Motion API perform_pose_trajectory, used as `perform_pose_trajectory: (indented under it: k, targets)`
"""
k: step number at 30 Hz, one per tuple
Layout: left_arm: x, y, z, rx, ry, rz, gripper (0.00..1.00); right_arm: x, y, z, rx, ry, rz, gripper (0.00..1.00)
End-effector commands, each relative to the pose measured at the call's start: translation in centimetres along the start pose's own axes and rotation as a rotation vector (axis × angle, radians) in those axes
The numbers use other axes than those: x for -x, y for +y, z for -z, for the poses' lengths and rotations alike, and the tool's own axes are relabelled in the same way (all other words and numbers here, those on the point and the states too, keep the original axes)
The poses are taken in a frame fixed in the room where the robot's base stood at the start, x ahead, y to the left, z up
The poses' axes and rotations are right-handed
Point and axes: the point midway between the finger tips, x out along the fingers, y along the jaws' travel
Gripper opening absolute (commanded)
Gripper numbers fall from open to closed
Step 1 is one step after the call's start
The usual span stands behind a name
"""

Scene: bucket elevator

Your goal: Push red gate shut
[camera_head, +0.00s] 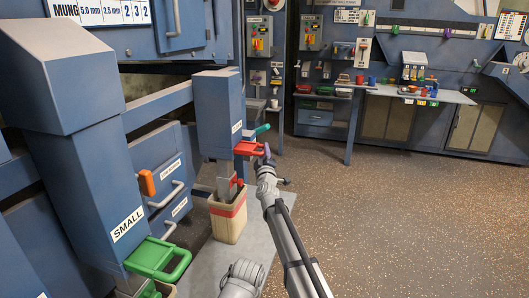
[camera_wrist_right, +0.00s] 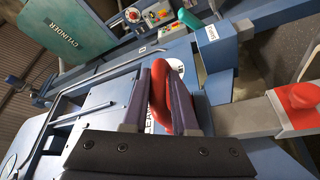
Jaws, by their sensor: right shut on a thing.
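The red gate (camera_head: 245,148) has a loop-shaped handle on the front of the middle blue chute (camera_head: 219,110). My right gripper (camera_head: 264,155) is at the right end of this handle. In the right wrist view my right gripper (camera_wrist_right: 169,80) has its two dark fingers on either side of the red handle (camera_wrist_right: 159,100), shut on it. The fingers hide part of the handle and of the white label behind it. How far the gate plate sits in the chute cannot be told. My left gripper is not in view.
A green gate (camera_head: 160,257) is on the near chute marked SMALL. A teal handle (camera_head: 262,129) shows just behind the red gate. A cream bin with a red band (camera_head: 228,220) stands under the middle chute. The speckled floor (camera_head: 400,220) to the right is clear.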

Motion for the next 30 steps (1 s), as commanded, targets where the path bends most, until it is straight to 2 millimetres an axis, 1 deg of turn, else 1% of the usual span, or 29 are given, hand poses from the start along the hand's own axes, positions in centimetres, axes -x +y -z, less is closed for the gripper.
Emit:
perform_pose_trajectory:
  k: [1, 21, 23, 27, 30]
  targets:
    - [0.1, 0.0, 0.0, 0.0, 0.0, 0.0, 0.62, -0.1, 0.3, -0.1, 0.002, -0.003, -0.009, 0.0]
    - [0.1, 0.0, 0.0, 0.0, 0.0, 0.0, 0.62, -0.3, 0.2, -0.1, 0.003, -0.003, -0.009, 0.0]
    - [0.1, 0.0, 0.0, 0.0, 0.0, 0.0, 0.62, -0.6, -0.2, 0.5, 0.002, -0.001, -0.009, 0.0]
    - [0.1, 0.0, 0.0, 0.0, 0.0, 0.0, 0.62, -1.8, -1.8, 2.8, 0.001, 0.0, -0.008, 0.0]
    - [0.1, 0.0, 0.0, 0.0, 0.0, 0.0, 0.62, -2.4, -2.7, 4.0, 0.001, -0.002, -0.008, 0.0]
